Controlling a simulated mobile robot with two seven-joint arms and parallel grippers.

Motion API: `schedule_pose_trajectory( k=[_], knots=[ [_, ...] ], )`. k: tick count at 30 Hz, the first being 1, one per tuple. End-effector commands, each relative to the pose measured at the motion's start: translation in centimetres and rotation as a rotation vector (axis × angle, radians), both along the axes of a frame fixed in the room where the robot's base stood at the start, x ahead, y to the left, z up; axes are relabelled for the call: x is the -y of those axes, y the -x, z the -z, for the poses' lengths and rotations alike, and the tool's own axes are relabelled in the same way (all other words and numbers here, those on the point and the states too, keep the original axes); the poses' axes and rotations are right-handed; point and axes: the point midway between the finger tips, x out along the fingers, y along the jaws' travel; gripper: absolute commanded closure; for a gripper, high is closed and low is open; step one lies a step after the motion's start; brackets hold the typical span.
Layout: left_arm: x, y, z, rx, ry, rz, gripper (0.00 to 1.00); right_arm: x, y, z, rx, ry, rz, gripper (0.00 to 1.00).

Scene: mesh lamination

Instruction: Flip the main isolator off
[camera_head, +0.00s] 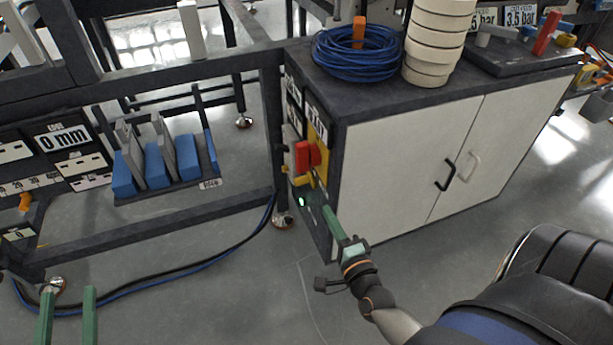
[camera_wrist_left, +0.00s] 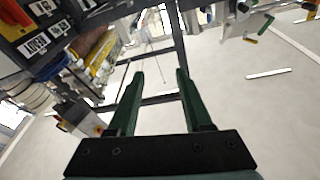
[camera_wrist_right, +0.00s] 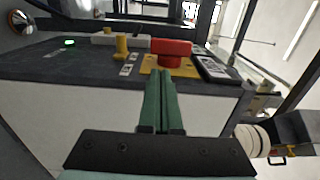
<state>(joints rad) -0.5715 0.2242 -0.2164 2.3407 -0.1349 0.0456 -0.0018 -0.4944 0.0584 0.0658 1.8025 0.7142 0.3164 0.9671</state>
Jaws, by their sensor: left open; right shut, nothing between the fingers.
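The main isolator is a red handle (camera_head: 307,156) on a yellow plate (camera_head: 318,140), on the narrow side panel of a white cabinet. In the right wrist view the red handle (camera_wrist_right: 170,48) stands just beyond my fingertips. My right gripper (camera_head: 327,210) is shut and empty, below the handle and close to the panel; it also shows in the right wrist view (camera_wrist_right: 162,75). I cannot tell if its tips touch anything. My left gripper (camera_head: 67,290) is open and empty at the bottom left, far from the isolator.
A yellow knob (camera_wrist_right: 122,47) and a lit green lamp (camera_wrist_right: 70,42) share the panel. The white cabinet (camera_head: 400,160) carries a blue cable coil (camera_head: 355,52) and stacked cream rings (camera_head: 436,40). A dark frame with blue blocks (camera_head: 157,172) stands left. Floor in front is mostly clear.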

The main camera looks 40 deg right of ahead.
Motion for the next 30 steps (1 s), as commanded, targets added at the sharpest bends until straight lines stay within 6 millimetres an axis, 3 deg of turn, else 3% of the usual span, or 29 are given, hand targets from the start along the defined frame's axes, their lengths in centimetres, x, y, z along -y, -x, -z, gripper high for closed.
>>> schedule_pose_trajectory(
  k=[5, 18, 24, 30],
  knots=[
    [0.1, 0.3, -1.4, 0.065, -0.001, 0.009, 0.5, 0.5, -2.3, 0.0, 0.004, -0.001, 0.001, 1.0],
    [0.8, 3.4, -8.8, 0.403, -0.003, 0.067, 0.5, 2.5, -10.5, 0.1, 0.003, 0.001, 0.001, 1.0],
    [1.1, 5.2, -11.2, 0.526, -0.003, 0.092, 0.5, 3.0, -12.5, 0.1, 0.001, 0.0, 0.0, 1.0],
    [1.3, 5.9, -12.1, 0.574, -0.005, 0.102, 0.5, 3.2, -13.3, 0.0, 0.0, 0.001, 0.0, 1.0]
  ],
)
